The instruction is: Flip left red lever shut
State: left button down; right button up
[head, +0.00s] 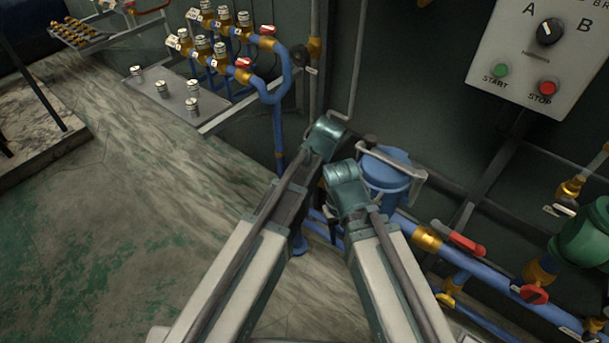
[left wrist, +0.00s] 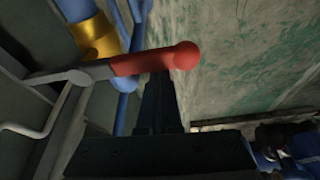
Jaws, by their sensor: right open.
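A red-handled lever (left wrist: 150,62) lies across the left wrist view. Its grey stem runs left towards a brass fitting (left wrist: 95,38) on a blue pipe. The fingers of my left gripper (left wrist: 162,80) are together, with their tips at the lever's lower edge; I cannot tell whether they touch it. In the head view my left gripper is hidden, and I cannot pick out this lever there. My right gripper (head: 331,212) is open, dark and mostly hidden by its own arm, beside the blue piping. Nothing shows in it.
A blue canister (head: 388,168) with a grey bracket stands behind my arms. Another red lever (head: 465,241) sits on the blue pipe at right. A control box (head: 540,50) hangs above. The floor at left is clear.

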pick_arm(q)
jog(key=shift+d, duration=0.1)
notch_tip(320, 180, up, 10)
jog(key=p, duration=0.9)
jog(key=shift+w+a+f, duration=0.2)
jog(key=shift+a+f, duration=0.05)
jog(key=shift+a, duration=0.1)
jog(key=shift+a, duration=0.1)
